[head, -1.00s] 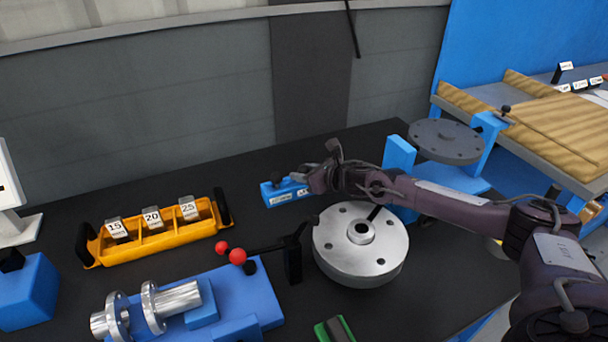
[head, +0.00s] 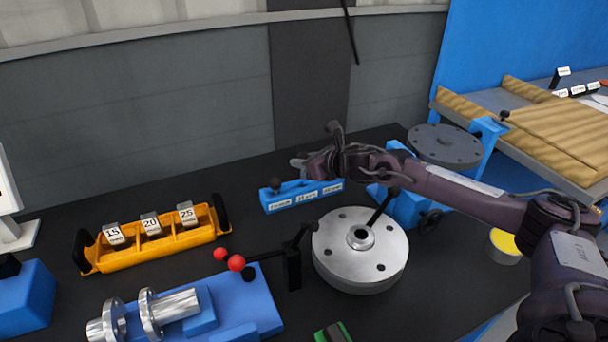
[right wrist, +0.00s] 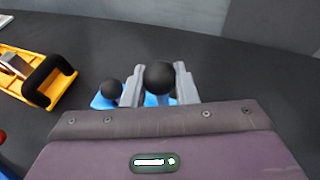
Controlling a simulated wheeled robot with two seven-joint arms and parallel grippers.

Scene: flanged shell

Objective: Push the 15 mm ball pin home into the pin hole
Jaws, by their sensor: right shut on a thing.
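In the right wrist view a black ball (right wrist: 159,76) sits between the two grey fingers of my right gripper (right wrist: 158,84), which are shut on it. I take it as the ball pin's head; its shaft is hidden. In the head view my right gripper (head: 298,163) is above the far side of a blue labelled holder (head: 318,199). A second black ball (head: 275,184) stands at the holder's left end and also shows in the right wrist view (right wrist: 110,90). I cannot tell which opening is the pin hole. My left gripper is not in view.
A silver flanged disc (head: 340,240) with several holes and a slanting black rod (head: 381,208) lies right of centre. A yellow tray (head: 150,255) with labelled pieces stands left. A blue fixture (head: 235,305) with a red-ball lever (head: 236,263) is in front. Dark table beyond the tray is clear.

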